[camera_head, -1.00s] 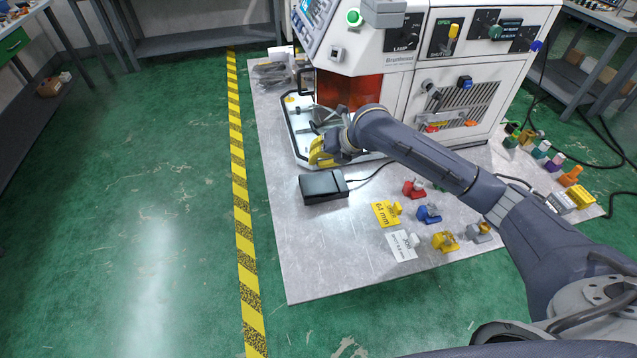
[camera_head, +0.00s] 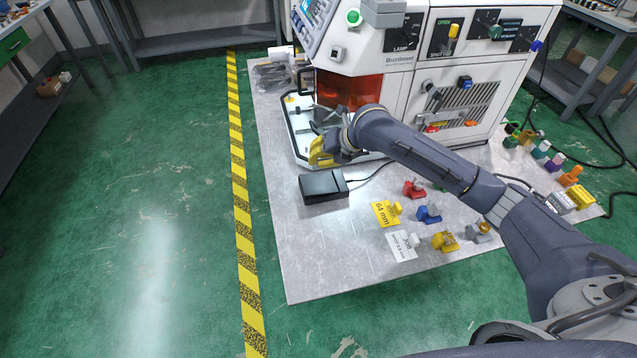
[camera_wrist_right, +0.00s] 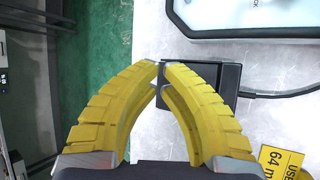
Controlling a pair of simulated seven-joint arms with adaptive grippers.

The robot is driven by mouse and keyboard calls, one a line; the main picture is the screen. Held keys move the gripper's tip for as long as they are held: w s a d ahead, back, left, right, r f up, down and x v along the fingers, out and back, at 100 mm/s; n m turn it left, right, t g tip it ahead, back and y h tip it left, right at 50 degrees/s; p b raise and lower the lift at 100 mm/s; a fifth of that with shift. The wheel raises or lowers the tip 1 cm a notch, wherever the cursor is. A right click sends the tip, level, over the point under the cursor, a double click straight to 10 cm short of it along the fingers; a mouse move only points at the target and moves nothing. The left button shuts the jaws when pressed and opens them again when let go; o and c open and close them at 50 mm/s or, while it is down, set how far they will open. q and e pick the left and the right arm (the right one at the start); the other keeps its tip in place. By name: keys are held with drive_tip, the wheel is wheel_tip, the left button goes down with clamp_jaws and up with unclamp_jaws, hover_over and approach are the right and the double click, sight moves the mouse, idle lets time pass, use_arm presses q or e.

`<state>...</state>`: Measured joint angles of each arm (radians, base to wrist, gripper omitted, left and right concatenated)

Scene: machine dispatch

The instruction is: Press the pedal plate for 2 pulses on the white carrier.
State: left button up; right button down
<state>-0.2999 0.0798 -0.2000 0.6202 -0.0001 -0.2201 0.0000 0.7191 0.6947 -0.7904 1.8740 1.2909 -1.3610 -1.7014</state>
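The black pedal box (camera_head: 323,186) lies on the grey sheet in front of the machine, with a cable from its right side. My right gripper (camera_head: 318,152) is just behind it in the head view, yellow fingers pointing down. A small white piece (camera_head: 412,240) stands on a white job card (camera_head: 401,247). The white carrier cannot be made out for certain. My left gripper is not in view.
The white machine (camera_head: 400,75) with an orange window (camera_head: 347,90) stands behind the pedal. Red (camera_head: 414,189), blue (camera_head: 428,213) and yellow (camera_head: 445,241) pieces lie right of it, beside a yellow 64 mm card (camera_head: 384,213). The sheet's front left is clear.

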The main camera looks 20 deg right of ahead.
sight(309, 176)
drive_tip(key=r, duration=0.4)
drive_tip(key=shift+d, duration=0.2)
idle(0.8)
drive_tip(key=shift+f, duration=0.1)
drive_tip(key=shift+a+f, duration=0.15)
drive_tip(key=shift+f, duration=1.3)
drive_tip(key=shift+a+f, duration=0.2)
drive_tip(key=shift+f, duration=1.25)
drive_tip(key=shift+a+f, duration=0.15)
drive_tip(key=shift+f, duration=1.3)
drive_tip(key=shift+f, duration=0.1)
drive_tip(key=shift+f, duration=0.3)
